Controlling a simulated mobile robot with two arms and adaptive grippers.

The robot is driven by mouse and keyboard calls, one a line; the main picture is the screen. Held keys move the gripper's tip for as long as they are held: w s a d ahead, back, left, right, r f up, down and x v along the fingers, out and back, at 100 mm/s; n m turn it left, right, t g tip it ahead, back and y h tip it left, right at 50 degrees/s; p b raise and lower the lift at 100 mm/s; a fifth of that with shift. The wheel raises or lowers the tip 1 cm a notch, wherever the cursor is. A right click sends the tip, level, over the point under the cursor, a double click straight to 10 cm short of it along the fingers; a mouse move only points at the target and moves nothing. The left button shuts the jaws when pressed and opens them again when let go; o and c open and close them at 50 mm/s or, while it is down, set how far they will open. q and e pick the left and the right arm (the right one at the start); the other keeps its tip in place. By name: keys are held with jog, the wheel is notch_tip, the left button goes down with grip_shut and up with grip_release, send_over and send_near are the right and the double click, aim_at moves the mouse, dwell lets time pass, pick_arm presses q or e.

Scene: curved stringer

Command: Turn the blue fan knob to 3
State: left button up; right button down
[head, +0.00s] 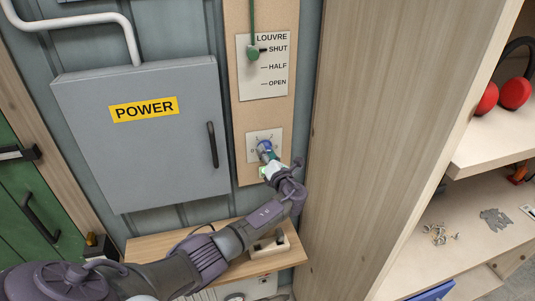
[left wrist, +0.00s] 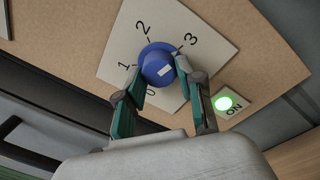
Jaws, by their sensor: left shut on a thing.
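The blue fan knob (head: 264,146) sits on a white dial plate (head: 277,137) on the wooden wall panel. In the left wrist view the knob (left wrist: 158,65) is round, with a short white mark on its face. The plate (left wrist: 205,28) carries 0, 1, 2 and 3 around the knob. The mark lies right of the face's middle; I cannot tell which number it stands for. My left gripper (head: 267,159) is shut on the knob, a finger at each side, as the left wrist view shows (left wrist: 161,70). My right gripper is out of view.
The louvre lever (head: 253,53) hangs above, near SHUT. A grey POWER box (head: 150,160) is on the left, a wooden cabinet side (head: 370,120) on the right. A small shelf (head: 285,255) is below.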

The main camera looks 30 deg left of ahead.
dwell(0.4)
pick_arm(q)
jog(key=o, duration=1.1)
jog(key=shift+o, duration=0.2)
jog(key=v, duration=1.2)
jog(key=shift+a+f, duration=0.1)
